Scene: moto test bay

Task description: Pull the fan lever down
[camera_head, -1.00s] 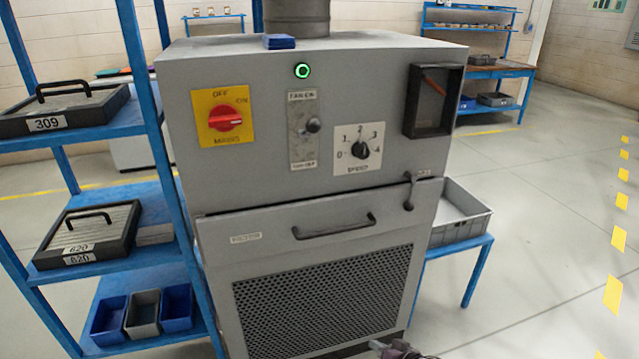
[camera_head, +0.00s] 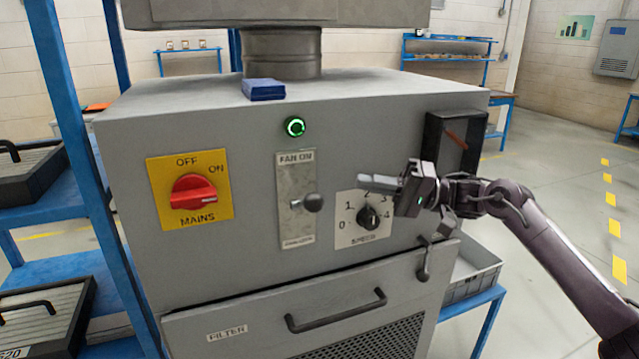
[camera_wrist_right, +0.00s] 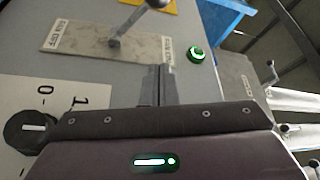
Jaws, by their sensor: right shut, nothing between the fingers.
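The fan lever (camera_head: 313,203) is a dark ball knob on a short stem, sticking out from a grey metal plate (camera_head: 296,232). The plate's top label reads FAN ON; its lower label is too small to read here. My right gripper (camera_head: 364,181) is shut and empty, in front of the speed dial's upper edge, right of and a little above the knob, apart from it. In the right wrist view the closed fingertips (camera_wrist_right: 160,72) point toward the plate (camera_wrist_right: 80,40), and the lever knob (camera_wrist_right: 155,3) is cut by the top edge. My left gripper is not in view.
The red mains switch (camera_head: 194,193) is left of the lever, the speed dial (camera_head: 369,217) right of it. A green-lit button (camera_head: 295,127) sits above. A filter handle (camera_head: 336,311) is below.

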